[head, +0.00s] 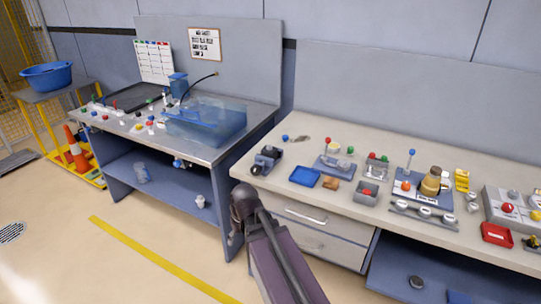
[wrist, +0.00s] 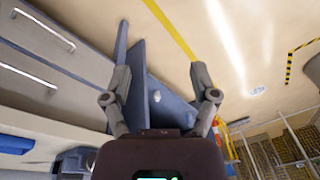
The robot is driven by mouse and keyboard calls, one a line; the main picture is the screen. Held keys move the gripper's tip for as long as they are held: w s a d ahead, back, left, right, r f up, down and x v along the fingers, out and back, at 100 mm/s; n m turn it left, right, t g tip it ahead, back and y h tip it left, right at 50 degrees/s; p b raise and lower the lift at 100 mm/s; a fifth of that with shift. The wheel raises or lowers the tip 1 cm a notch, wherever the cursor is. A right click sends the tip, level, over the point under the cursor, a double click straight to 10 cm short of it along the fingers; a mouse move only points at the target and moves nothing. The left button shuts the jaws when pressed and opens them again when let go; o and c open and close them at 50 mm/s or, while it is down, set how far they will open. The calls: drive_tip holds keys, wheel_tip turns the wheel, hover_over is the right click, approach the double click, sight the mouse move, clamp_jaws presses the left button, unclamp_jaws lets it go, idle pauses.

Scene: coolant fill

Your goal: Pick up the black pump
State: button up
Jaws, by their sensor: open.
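A small black and grey device that looks like the black pump (head: 266,159) sits on the left end of the right-hand bench top, near its front edge. My arm rises from the bottom of the head view, and its dark end is in front of the bench, below and to the left of the pump. In the wrist view my gripper (wrist: 160,88) is open, its two fingers wide apart. Nothing is held between them; floor and a blue bench side panel show behind.
The left bench carries a clear blue tank (head: 207,120). Drawers (head: 306,214) are close to my arm. Floor is open at left.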

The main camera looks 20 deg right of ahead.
drive_tip(key=w+d+r+n+t+y, duration=0.1)
drive_tip(key=w+d+r+t+y, duration=0.2)
drive_tip(key=w, duration=0.6)
drive_tip(key=t+h, duration=0.2)
drive_tip(key=t, duration=0.7)
approach(269, 153)
wheel_tip(269, 153, up, 3)
drive_tip(key=s+d, duration=0.1)
drive_tip(key=s, duration=0.1)
drive_tip(key=shift+w+d+r, duration=0.15)
drive_tip(key=shift+w+d, duration=0.05)
drive_tip(key=b+x, duration=0.3)
drive_tip(key=x, duration=0.5)
drive_tip(key=shift+w, duration=0.3)
